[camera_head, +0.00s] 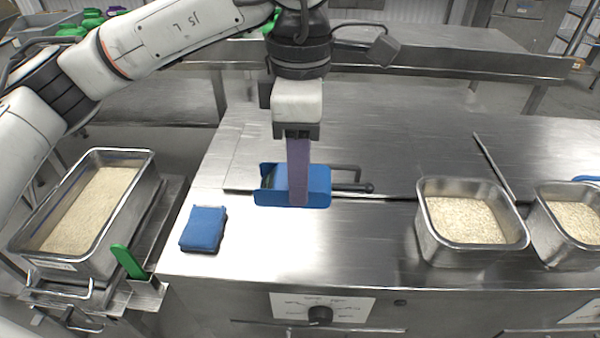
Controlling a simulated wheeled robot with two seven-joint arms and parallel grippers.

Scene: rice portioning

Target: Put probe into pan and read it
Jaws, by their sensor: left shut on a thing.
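My left gripper (297,132) comes down over the middle of the steel counter, pointing downward. It is shut on a flat purple bar (298,165), which I take to be the probe. The bar hangs upright and its lower end overlaps a blue box-like thing (318,186); I cannot tell whether it is inside, touching or in front. A large steel pan (148,178) of rice stands at the left. Two smaller steel pans, one (471,257) right of centre and one (563,257) at the right edge, also hold rice. My right gripper is not in view.
A blue folded cloth or sponge (203,229) lies left of the blue box. A green handle (128,262) sticks up beside the large pan. A black-tipped rod (352,188) lies right of the box. A raised shelf (450,62) runs behind.

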